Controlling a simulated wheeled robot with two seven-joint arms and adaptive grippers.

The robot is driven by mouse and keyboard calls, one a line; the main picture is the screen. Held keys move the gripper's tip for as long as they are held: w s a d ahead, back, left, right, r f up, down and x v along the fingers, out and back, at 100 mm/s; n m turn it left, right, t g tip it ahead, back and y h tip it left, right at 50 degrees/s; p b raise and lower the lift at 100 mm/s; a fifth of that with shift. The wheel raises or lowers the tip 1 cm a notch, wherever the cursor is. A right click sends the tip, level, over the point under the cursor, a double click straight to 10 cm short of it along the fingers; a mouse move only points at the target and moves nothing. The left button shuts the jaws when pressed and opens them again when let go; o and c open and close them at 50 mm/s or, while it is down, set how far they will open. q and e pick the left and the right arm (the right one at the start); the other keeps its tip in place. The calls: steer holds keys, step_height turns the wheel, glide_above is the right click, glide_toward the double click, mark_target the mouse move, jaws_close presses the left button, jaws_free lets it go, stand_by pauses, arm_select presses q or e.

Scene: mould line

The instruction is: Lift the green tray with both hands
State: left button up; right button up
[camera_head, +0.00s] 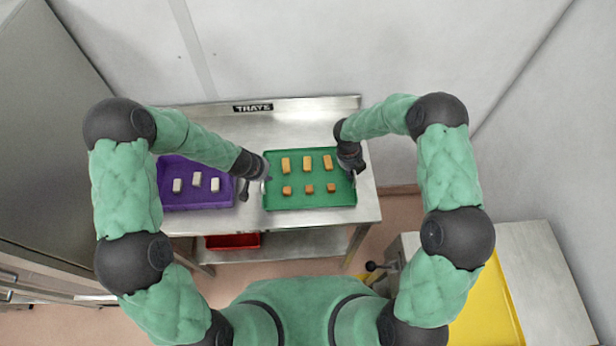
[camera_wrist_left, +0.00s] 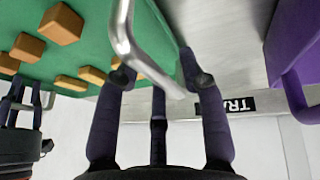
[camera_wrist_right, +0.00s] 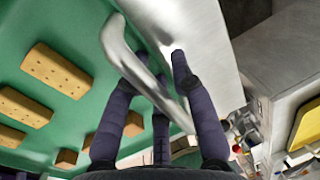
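The green tray (camera_head: 310,201) lies on the steel table with several orange-brown blocks in it. It has a metal handle at each short end. My left gripper (camera_head: 266,178) is at the tray's left end, and in the left wrist view its spread fingers reach around the left handle (camera_wrist_left: 127,42). My right gripper (camera_head: 353,172) is at the right end, its spread fingers around the right handle (camera_wrist_right: 122,52). Both grippers look open, with no clear grip on the handles. The fingers partly hide behind the handles.
A purple tray (camera_head: 205,205) with white blocks lies to the left on the same steel table (camera_head: 290,127). A red tray (camera_head: 233,241) sits on the shelf below. A yellow tray (camera_head: 487,312) is on a surface at the lower right. A wall stands behind the table.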

arm_select(q)
jaws_close()
arm_select(e)
jaws_close()
arm_select(q)
steer(key=shift+a+r, duration=0.1)
steer(key=shift+r, duration=0.05)
arm_select(e)
steer(key=shift+d+r, duration=0.15)
steer(key=shift+r, duration=0.1)
